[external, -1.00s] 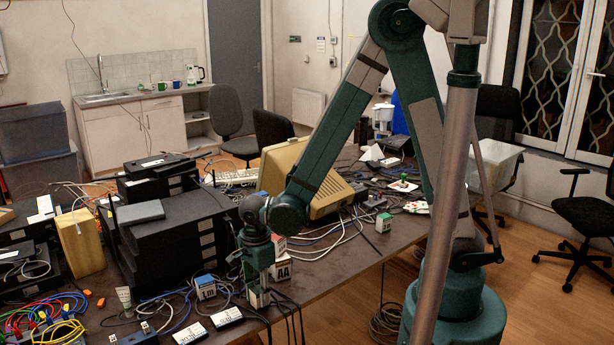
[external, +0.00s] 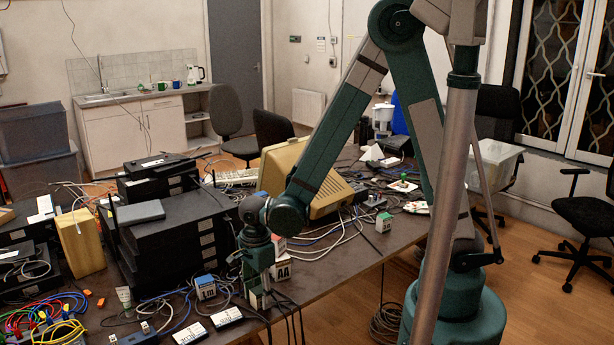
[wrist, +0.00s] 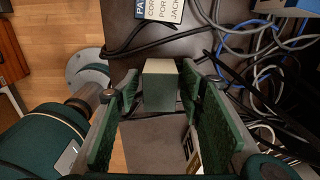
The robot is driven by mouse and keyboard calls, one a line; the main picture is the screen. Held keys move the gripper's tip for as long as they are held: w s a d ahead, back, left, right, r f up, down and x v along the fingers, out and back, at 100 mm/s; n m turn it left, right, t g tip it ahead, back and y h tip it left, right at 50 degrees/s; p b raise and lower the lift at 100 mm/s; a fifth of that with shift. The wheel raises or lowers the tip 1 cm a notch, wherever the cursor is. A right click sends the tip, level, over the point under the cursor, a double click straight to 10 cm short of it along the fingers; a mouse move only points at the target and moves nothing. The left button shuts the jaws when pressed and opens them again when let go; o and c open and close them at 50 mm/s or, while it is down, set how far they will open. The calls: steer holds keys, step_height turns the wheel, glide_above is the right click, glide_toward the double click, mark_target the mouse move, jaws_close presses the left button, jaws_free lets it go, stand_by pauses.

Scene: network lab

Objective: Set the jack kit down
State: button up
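A small box with a grey-green face and a cream edge (wrist: 160,88), likely the jack kit, sits between my fingertips in the wrist view; no label on it is readable. My gripper (wrist: 158,82) points down with its two green pads on either side of the box, and narrow gaps seem to show between pads and box. In the external view my gripper (external: 258,287) is low at the desk's near edge. The box is mostly hidden there by the fingers and appears to be at desk level.
Labelled cards (external: 228,317) lie in front on the desk (external: 325,277). Loose cables surround the spot. A beige monitor (external: 335,205) is behind.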

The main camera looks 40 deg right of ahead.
mark_target(260, 290)
steer(key=shift+r, duration=0.15)
step_height(260, 290, up, 12)
steer(key=p, duration=0.2)
steer(key=shift+p, duration=0.4)
stand_by(0.9)
steer(key=w+d+r+n+t+y, duration=0.1)
steer(key=w+d+r+n+t, duration=0.1)
steer(key=d+r+n, duration=0.5)
steer(key=w+d+r+n+t, duration=0.15)
steer(key=d+r, duration=0.35)
steer(key=d, duration=0.7)
steer(key=s+d+r+n+t, duration=0.2)
steer(key=d+r+n, duration=0.1)
steer(key=d, duration=0.6)
steer(key=s+d+r+n+t+h, duration=0.1)
steer(key=d+r+n, duration=0.3)
steer(key=d, duration=0.5)
steer(key=shift+s+n+t, duration=0.35)
steer(key=shift+s+n, duration=0.5)
steer(key=shift+n, duration=0.4)
steer(key=shift+r, duration=0.1)
